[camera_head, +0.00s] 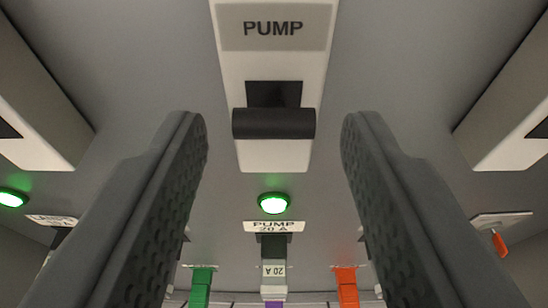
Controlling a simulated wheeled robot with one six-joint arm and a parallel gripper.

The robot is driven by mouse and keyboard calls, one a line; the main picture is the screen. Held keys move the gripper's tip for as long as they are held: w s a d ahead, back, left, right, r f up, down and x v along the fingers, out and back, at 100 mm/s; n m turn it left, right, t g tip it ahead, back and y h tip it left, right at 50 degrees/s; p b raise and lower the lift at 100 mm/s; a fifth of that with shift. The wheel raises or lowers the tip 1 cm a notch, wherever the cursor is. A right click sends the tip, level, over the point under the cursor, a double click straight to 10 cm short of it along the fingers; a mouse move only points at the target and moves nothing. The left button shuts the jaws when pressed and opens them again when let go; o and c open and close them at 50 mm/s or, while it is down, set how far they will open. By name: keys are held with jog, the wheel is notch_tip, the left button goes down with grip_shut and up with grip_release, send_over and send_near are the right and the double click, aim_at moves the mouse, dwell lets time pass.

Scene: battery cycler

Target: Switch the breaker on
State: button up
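The breaker (275,155) is a white upright housing at top centre, with a grey label reading PUMP (273,29). Its black lever (273,124) is a wide bar at the lower end of a dark slot (273,94). My gripper (275,122) is open, with one dark ribbed finger on each side of the breaker. The lever lies between the fingertips in the picture, with a clear gap on both sides. I cannot tell the depth between fingertips and lever. Nothing is held.
Similar white housings stand at left (38,105) and right (508,115). Green (201,287) and orange (346,287) parts hang lower down. The grey panel beside the breaker is bare.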

jog(key=shift+o, duration=0.5)
jog(key=v, duration=1.7)
jog(key=shift+s, duration=0.2)
jog(key=s+f, duration=0.6)
jog(key=f, duration=1.2)
jog(key=s+f+t, duration=0.1)
jog(key=s+f, duration=0.5)
jog(key=f, duration=1.1)
jog(key=s+f+t, duration=0.1)
jog(key=s+f, duration=0.6)
jog(key=f, duration=1.1)
jog(key=shift+f, duration=0.3)
jog(key=shift+c, duration=0.2)
